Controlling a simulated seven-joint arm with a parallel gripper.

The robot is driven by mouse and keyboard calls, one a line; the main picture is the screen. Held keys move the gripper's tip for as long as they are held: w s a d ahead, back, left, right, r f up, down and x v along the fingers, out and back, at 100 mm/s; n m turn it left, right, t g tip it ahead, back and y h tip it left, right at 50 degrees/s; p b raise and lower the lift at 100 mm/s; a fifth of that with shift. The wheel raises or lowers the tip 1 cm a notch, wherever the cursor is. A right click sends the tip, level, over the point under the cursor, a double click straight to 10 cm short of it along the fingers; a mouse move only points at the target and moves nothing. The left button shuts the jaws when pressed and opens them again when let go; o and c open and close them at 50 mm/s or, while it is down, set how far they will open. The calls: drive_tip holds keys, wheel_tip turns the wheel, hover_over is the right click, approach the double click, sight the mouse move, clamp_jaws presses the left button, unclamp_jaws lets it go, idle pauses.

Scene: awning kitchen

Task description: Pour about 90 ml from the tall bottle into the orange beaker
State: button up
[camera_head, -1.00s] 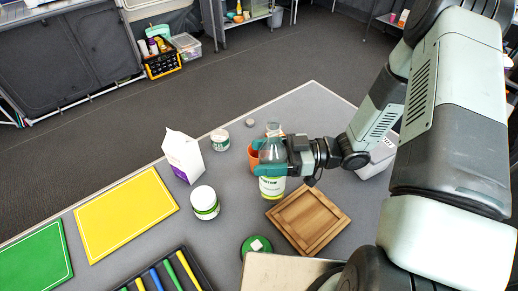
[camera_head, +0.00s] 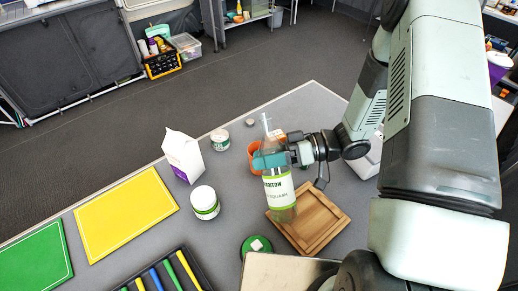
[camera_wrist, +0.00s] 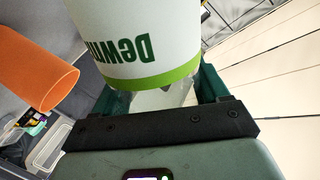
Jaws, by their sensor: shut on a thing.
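The tall bottle (camera_head: 278,190) is clear, with a white label, green print and a green band. My gripper (camera_head: 272,160) is shut around its upper body and holds it up, neck at the top, leaning a little left. In the wrist view, the label (camera_wrist: 145,40) fills the space between the green fingers. The orange beaker (camera_head: 253,165) stands on the table just behind and left of the bottle, partly hidden by bottle and gripper. The beaker also shows at the left of the wrist view (camera_wrist: 35,70), apart from the bottle.
A wooden board (camera_head: 322,222) lies below the bottle. A white-and-purple carton (camera_head: 184,155), a white jar (camera_head: 205,203) and a smaller jar (camera_head: 220,139) stand to the left. Yellow (camera_head: 125,212) and green (camera_head: 35,258) boards lie farther left. A green round item (camera_head: 255,250) lies in front.

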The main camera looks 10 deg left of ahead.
sight(265, 179)
drive_tip(key=shift+s+d+f+m+g+h, duration=0.2)
drive_tip(key=shift+s+f+m, duration=0.1)
drive_tip(key=shift+f+m, duration=0.25)
drive_tip(key=shift+s+d+f+m+g+h, duration=0.1)
drive_tip(key=shift+s+f+m+g, duration=0.15)
drive_tip(key=shift+f+m, duration=0.3)
drive_tip(key=shift+s+d+f+m, duration=0.1)
drive_tip(key=shift+s+f+m, duration=0.25)
drive_tip(key=shift+f+m, duration=0.45)
drive_tip(key=shift+s+d+f+m+g+h, duration=0.1)
drive_tip(key=shift+f+m+g+h, duration=0.15)
drive_tip(key=shift+f, duration=0.4)
drive_tip(key=shift+s+f+m+g+h, duration=0.15)
drive_tip(key=shift+f+m, duration=0.2)
drive_tip(key=shift+f, duration=0.25)
drive_tip(key=shift+w+r+m, duration=0.1)
drive_tip(key=shift+w+m, duration=0.25)
drive_tip(key=shift+m, duration=0.35)
drive_tip(key=shift+r+m+g+h, duration=0.3)
drive_tip(key=shift+r+m+g, duration=0.2)
drive_tip(key=shift+r, duration=0.1)
drive_tip(key=shift+r+m, duration=0.5)
drive_tip(key=shift+r, duration=0.25)
drive_tip(key=shift+s+d+r, duration=0.15)
drive_tip(key=shift+s+d, duration=0.05)
drive_tip(key=shift+s, duration=0.65)
drive_tip(key=shift+r+m+g, duration=0.2)
drive_tip(key=shift+m+g, duration=0.05)
drive_tip(key=shift+m, duration=0.15)
